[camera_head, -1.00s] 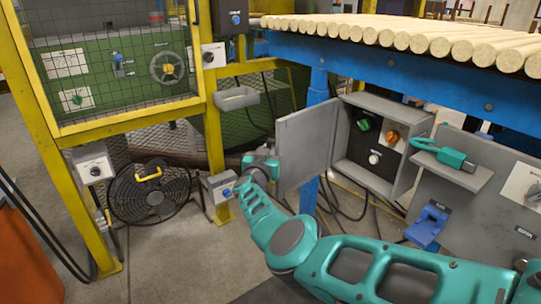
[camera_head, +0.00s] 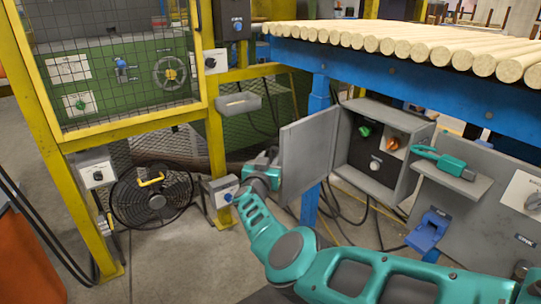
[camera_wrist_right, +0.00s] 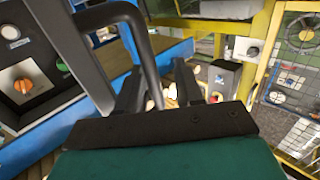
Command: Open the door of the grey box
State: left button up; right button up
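The grey box (camera_head: 411,166) stands below the blue table, its front open. Its door (camera_head: 306,157) is swung wide out to the left. Inside are a green knob (camera_head: 364,131), an orange knob (camera_head: 393,144) and a white button (camera_head: 375,165). My right gripper (camera_head: 270,160) is at the door's outer left edge, its fingertips partly hidden by the door. In the right wrist view, a dark bar handle (camera_wrist_right: 143,50) runs down between the fingers of my right gripper (camera_wrist_right: 160,85). The fingers look apart, with a gap beside the bar. My left gripper is not in view.
A teal tool (camera_head: 444,161) lies on a grey shelf right of the box. A blue latch-like part (camera_head: 428,230) sits below it. A black fan (camera_head: 150,196) and yellow frame (camera_head: 214,150) stand left. Cables hang under the box.

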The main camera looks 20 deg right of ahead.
pick_arm(q)
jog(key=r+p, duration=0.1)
jog(key=p, duration=0.1)
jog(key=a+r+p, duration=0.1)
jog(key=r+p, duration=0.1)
jog(key=p, duration=0.1)
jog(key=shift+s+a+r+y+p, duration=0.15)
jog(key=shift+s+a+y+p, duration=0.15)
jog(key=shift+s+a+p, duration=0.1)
pick_arm(e)
jog(key=v, duration=0.6)
jog(key=shift+s+a, duration=0.15)
jog(key=shift+s, duration=0.05)
